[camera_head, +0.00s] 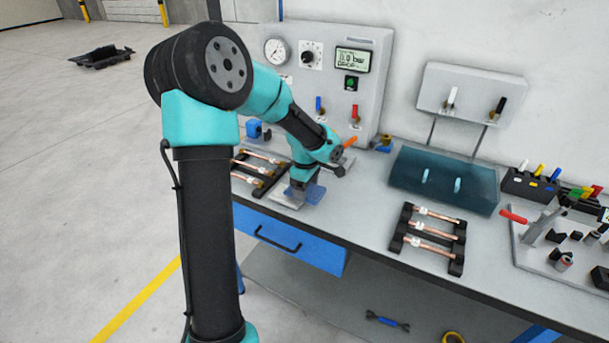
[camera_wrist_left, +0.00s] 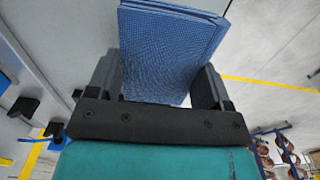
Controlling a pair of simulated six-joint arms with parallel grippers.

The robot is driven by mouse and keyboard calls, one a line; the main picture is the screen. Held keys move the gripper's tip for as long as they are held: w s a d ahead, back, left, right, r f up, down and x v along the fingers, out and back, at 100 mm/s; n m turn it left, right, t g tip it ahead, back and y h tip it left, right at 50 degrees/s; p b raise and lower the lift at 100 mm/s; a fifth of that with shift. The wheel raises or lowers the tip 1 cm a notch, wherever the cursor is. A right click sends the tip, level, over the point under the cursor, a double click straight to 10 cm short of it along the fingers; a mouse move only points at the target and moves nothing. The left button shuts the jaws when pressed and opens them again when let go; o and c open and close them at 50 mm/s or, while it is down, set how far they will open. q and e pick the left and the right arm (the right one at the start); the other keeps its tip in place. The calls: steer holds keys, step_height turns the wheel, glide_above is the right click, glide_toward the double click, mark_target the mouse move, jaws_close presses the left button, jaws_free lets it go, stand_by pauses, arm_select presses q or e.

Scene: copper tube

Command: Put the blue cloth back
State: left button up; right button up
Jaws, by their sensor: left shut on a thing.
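The blue cloth (camera_wrist_left: 172,50) is a folded, textured pad that fills the space between the fingers in the left wrist view. My left gripper (camera_wrist_left: 160,88) is shut on it. In the head view the left gripper (camera_head: 298,186) points down at the bench, and the cloth (camera_head: 314,193) shows as a blue patch beside the fingers, over a light grey plate (camera_head: 286,202) near the front edge. Whether the cloth touches the plate is hard to tell. My right gripper is not in view.
A second tube rack (camera_head: 429,238) and a blue translucent box (camera_head: 445,180) are to the right. The gauge panel (camera_head: 330,80) rises behind. Bare bench (camera_head: 365,205) lies between gripper and second rack.

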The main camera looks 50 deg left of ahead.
arm_select(q)
steer(key=w+a, duration=0.6)
steer(key=w+a+f, duration=0.1)
steer(key=w+a, duration=0.2)
steer(key=shift+a+f, duration=0.1)
steer(key=shift+a, duration=0.2)
steer(key=shift+f, duration=0.1)
steer(key=shift+f, duration=1.7)
steer(key=shift+f, duration=0.15)
steer(key=o, duration=1)
steer(key=shift+c, duration=0.2)
step_height(320, 180, up, 12)
steer(key=shift+r, duration=0.2)
